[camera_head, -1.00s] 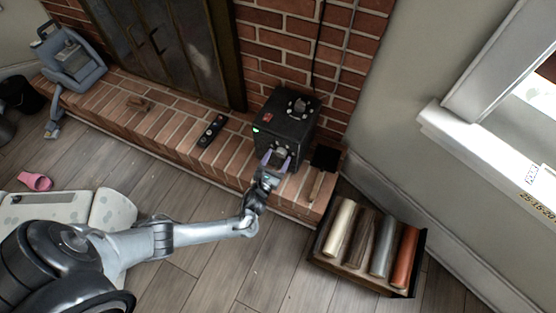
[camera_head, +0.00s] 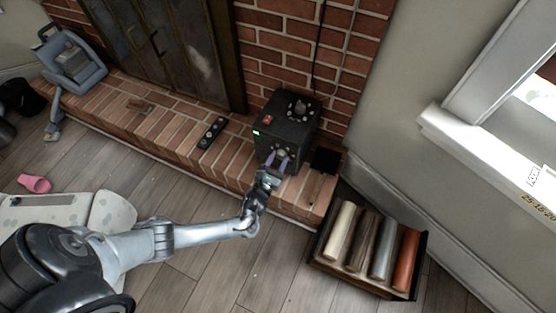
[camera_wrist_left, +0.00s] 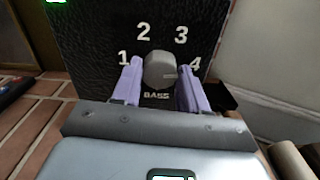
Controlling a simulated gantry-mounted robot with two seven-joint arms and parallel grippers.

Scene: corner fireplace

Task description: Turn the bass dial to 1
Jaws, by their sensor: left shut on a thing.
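The black amplifier box (camera_head: 285,128) stands on the brick hearth with its front facing my left arm. In the left wrist view its grey bass dial (camera_wrist_left: 160,70) sits above the word BASS, ringed by the numbers 1 to 4. A faint line on the dial points right, toward the 4. My left gripper (camera_head: 278,160) is at the box's front; its two purple fingers (camera_wrist_left: 160,88) stand either side of the dial and are shut on it. My right gripper is not in view.
A dark remote (camera_head: 212,132) lies on the hearth left of the box. A dark brush-like tool (camera_head: 324,162) lies close on its right. A crate of coloured rolls (camera_head: 318,262) stands on the floor at the right. A pink cup (camera_head: 34,184) lies at the far left.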

